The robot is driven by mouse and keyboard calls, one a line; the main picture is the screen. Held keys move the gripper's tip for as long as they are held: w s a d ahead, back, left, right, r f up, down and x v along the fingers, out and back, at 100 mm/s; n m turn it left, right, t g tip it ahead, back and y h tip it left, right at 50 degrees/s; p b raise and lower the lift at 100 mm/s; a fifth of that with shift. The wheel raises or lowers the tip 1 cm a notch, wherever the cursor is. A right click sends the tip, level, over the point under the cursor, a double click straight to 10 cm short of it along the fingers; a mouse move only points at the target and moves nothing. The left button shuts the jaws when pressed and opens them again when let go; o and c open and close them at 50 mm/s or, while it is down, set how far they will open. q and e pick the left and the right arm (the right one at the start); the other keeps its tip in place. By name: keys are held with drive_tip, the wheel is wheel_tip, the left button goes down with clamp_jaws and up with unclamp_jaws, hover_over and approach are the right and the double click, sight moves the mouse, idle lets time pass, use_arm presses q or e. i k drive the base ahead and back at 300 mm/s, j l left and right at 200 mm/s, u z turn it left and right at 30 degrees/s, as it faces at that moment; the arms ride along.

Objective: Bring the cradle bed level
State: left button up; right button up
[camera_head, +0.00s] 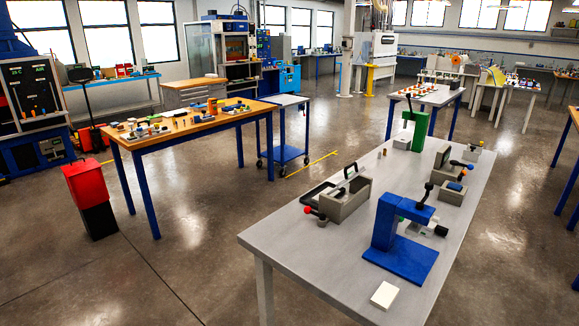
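Neither of my grippers is in view. I cannot tell for sure which thing is the cradle bed. A grey open box (346,208) stands on the long grey table (300,232), with a dark panel at its back edge. A dark flat tray-like part (318,191) sits at its left and looks tilted. A red knob (308,210) sticks out at the front left of this box. Right of it stands a blue press-like fixture (385,222) with a black-knobbed lever on top and a blue base plate (402,259).
A white block (384,295) lies near the table's front edge. A green stand (418,128) and small grey boxes (450,194) stand farther back. A wooden-topped bench (185,128) and a red-and-black bin (90,195) are at left. The floor between is open.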

sight(357, 171)
drive_tip(key=i+l+u, duration=0.1)
drive_tip(key=l+u, duration=0.25)
drive_tip(key=u, duration=0.15)
drive_tip(key=l+u, duration=0.35)
drive_tip(key=u, duration=0.15)
drive_tip(key=l+u, duration=0.45)
